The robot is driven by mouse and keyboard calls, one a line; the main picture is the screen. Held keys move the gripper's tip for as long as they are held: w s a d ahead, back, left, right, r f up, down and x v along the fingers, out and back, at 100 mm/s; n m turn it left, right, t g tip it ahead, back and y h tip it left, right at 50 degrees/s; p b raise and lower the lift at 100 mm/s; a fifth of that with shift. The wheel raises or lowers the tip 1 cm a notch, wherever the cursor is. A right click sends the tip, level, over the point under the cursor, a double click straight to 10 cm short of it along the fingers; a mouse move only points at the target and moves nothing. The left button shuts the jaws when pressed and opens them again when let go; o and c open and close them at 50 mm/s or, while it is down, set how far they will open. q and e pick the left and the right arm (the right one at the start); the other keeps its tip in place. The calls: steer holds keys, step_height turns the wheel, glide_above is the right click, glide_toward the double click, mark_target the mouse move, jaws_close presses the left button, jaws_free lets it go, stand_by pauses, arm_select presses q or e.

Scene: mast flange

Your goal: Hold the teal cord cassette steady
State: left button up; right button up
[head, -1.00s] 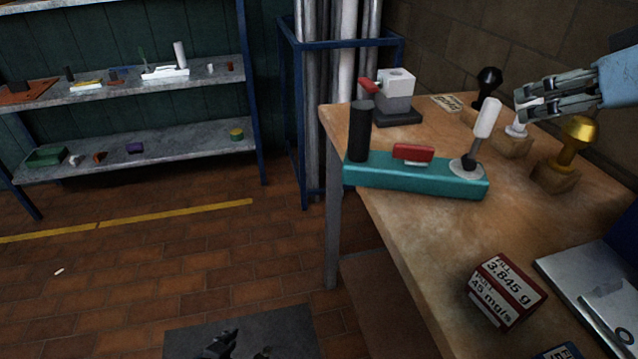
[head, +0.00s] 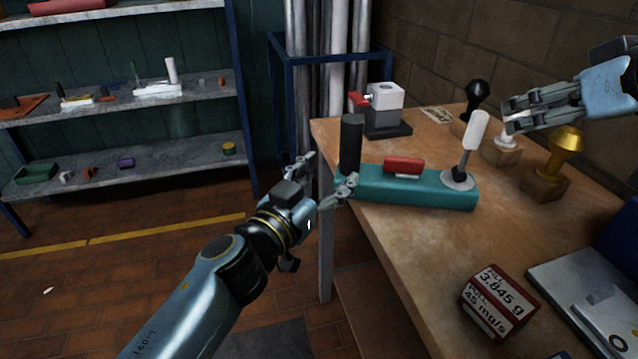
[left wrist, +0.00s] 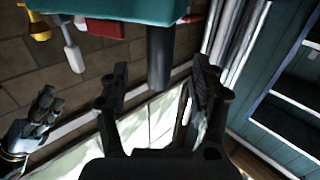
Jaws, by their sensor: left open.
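The teal cord cassette (head: 420,193) lies on the left part of the workbench. It has an upright black cylindrical grip (head: 351,143) at its left end, a red piece (head: 404,165) in the middle and a tilted white-handled lever (head: 475,132) at its right. My left gripper (head: 328,174) is open beside the black grip, at the bench edge. In the left wrist view the black grip (left wrist: 160,58) shows between the open fingers (left wrist: 160,80); contact does not show. My right gripper (head: 512,117) is over the back right of the bench, by a white-knobbed stamp; its jaw state is unclear.
A grey block device (head: 385,105) stands behind the cassette. A black-knobbed stamp (head: 477,95), a white-knobbed stamp (head: 502,150) and a gold stamp (head: 565,147) stand at the right. A red-white labelled box (head: 494,300) sits in front. Bench wood (head: 430,240) before the cassette is clear.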

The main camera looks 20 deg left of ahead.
mark_target(345, 158)
arm_select(q)
steer(key=x, duration=0.8)
steer(key=shift+w, duration=0.35)
